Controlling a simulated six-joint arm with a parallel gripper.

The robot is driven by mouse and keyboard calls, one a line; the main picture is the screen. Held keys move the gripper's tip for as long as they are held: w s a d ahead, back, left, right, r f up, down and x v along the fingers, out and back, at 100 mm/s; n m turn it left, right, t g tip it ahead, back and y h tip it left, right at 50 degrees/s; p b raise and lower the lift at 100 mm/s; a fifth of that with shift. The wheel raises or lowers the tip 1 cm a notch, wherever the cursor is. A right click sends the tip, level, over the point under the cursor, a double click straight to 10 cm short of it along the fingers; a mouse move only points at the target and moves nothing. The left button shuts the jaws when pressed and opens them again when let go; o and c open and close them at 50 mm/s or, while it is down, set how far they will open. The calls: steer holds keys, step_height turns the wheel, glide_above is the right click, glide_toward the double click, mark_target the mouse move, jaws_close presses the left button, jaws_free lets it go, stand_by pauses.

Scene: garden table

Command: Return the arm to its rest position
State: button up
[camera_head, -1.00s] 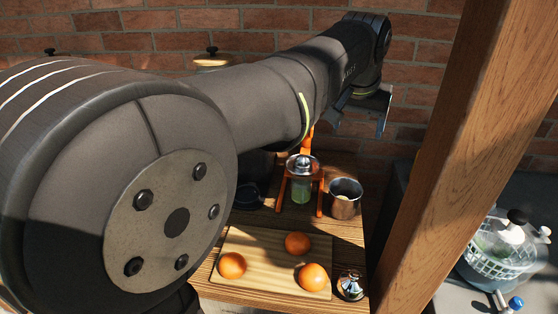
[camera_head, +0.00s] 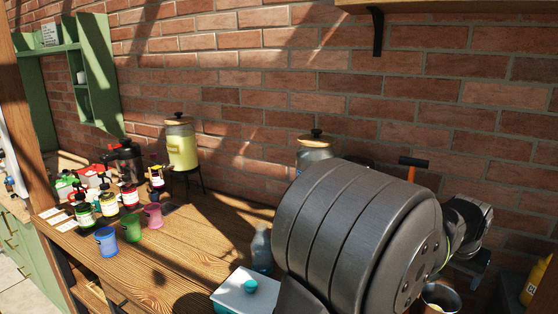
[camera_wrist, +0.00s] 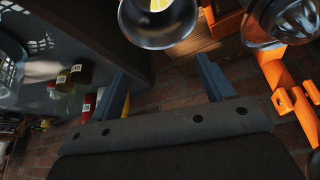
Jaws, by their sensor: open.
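My gripper (camera_wrist: 164,84) is open in the wrist view, its two blue-grey fingers wide apart with nothing between them. A steel cup (camera_wrist: 160,38) with something yellow inside is beyond the fingers at the top of that view. The orange juice press (camera_wrist: 288,100) is on the right, past the right finger and apart from it. In the head view my gripper (camera_head: 480,266) shows small at the right edge, partly hidden behind my own arm. The cup (camera_head: 441,299) is low beside it, and the press's orange handle (camera_head: 412,162) shows above my arm.
On the left of the wooden table (camera_head: 190,240) are blue (camera_head: 107,240), green (camera_head: 131,229) and pink (camera_head: 153,215) cups, several bottles and a yellow drink dispenser (camera_head: 181,147). A glass bottle (camera_head: 262,249) and white box (camera_head: 245,292) stand close to my arm. A brick wall (camera_head: 270,90) is behind.

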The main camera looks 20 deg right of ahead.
steer(key=shift+r, duration=0.8)
